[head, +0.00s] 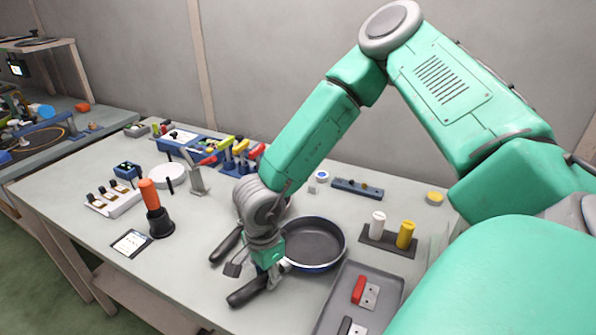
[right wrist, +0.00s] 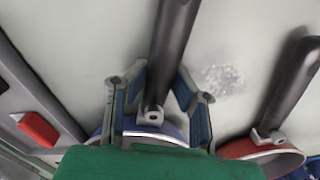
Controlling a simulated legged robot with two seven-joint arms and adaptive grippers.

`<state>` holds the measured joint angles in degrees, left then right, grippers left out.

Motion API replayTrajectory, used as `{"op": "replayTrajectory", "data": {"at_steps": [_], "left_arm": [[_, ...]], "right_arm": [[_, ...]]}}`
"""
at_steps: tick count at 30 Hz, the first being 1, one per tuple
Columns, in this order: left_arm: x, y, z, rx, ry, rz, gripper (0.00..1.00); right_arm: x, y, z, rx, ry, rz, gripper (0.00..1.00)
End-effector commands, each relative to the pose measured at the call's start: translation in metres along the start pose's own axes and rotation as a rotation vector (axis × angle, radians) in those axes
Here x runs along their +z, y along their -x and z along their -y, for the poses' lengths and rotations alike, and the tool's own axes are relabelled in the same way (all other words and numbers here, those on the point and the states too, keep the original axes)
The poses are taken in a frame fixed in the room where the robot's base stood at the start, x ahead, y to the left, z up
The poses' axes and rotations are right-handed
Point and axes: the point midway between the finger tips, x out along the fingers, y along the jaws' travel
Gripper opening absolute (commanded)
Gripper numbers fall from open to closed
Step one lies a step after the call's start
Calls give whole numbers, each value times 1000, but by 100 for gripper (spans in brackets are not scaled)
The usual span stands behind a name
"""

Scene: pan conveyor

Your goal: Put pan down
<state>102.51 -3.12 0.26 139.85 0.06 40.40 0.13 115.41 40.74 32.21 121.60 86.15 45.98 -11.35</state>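A dark round pan with a blue rim (head: 318,241) sits level on or very near the grey table; the frames do not settle which. Its black handle (head: 248,293) points toward the front left. My right gripper (head: 258,266) is low over the base of this handle. In the right wrist view, its fingers (right wrist: 161,82) stand spread on either side of the handle, with gaps visible, and the blue rim (right wrist: 155,131) shows below. A second black handle (head: 227,245) lies beside it; its red-rimmed pan (right wrist: 262,148) is hidden by my arm in the head view. My left gripper is out of view.
A grey tray (head: 330,318) with a red-handled part is right of the pan. A holder with white and yellow cylinders (head: 390,243) stands behind it. An orange-handled tool (head: 155,210) and a small tablet (head: 131,243) are to the left. The table's front-left edge is clear.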

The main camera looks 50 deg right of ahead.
Motion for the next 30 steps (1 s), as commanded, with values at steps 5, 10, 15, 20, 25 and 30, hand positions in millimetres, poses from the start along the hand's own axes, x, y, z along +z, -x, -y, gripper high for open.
{"op": "replayTrajectory", "data": {"at_steps": [5, 10, 15, 20, 25, 30], "left_arm": [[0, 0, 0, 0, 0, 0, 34], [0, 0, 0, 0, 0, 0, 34], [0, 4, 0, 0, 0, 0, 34], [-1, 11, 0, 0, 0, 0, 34], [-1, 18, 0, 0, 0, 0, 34], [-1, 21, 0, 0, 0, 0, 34]], "right_arm": [[0, 0, 0, -1, 0, 0, 0], [0, 1, 0, -1, 0, 0, 0], [0, 16, 1, -3, -2, 1, 0], [1, 49, 1, -6, -1, 1, 0], [1, 81, 1, -4, -1, 0, 0], [1, 98, 0, -2, -1, 0, 0]]}}
